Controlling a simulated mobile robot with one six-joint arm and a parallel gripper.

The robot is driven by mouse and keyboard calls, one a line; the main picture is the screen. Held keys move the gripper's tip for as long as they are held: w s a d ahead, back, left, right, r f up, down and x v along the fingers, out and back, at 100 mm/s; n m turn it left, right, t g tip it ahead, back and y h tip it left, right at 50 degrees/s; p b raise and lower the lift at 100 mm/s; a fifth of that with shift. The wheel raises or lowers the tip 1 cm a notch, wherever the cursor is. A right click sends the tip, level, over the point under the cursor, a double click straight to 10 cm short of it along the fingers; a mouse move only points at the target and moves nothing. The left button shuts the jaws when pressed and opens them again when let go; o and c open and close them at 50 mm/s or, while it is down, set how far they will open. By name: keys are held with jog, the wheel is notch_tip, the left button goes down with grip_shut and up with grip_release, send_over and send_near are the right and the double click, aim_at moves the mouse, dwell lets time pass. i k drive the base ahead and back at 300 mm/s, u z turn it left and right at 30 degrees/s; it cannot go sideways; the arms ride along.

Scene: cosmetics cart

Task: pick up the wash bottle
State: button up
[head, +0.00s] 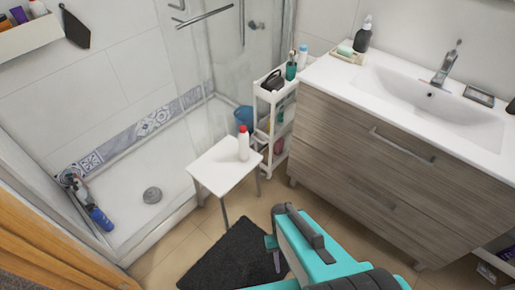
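The wash bottle (243,146), white with a red cap, stands upright on the white stool (213,171) near the middle of the head view. It is near the stool's right rear side. My teal and dark arm reaches in from the bottom edge. My gripper (273,250) seems to be at the arm's left side, low in the picture, below the stool and apart from the bottle. It is partly hidden by the arm, and its fingers are too unclear to tell whether they are open or shut.
A narrow white cart (271,98) with bottles stands behind the stool, beside the wooden vanity (360,150). A dark mat (232,262) lies on the floor in front. The shower tray (150,170) is at left. A blue bucket (243,116) is behind the stool.

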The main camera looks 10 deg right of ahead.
aim_at(244, 141)
jog(key=u, duration=0.15)
jog(key=i, duration=0.9)
jog(key=z, duration=0.3)
jog(key=k, duration=0.55)
jog(key=u, duration=0.95)
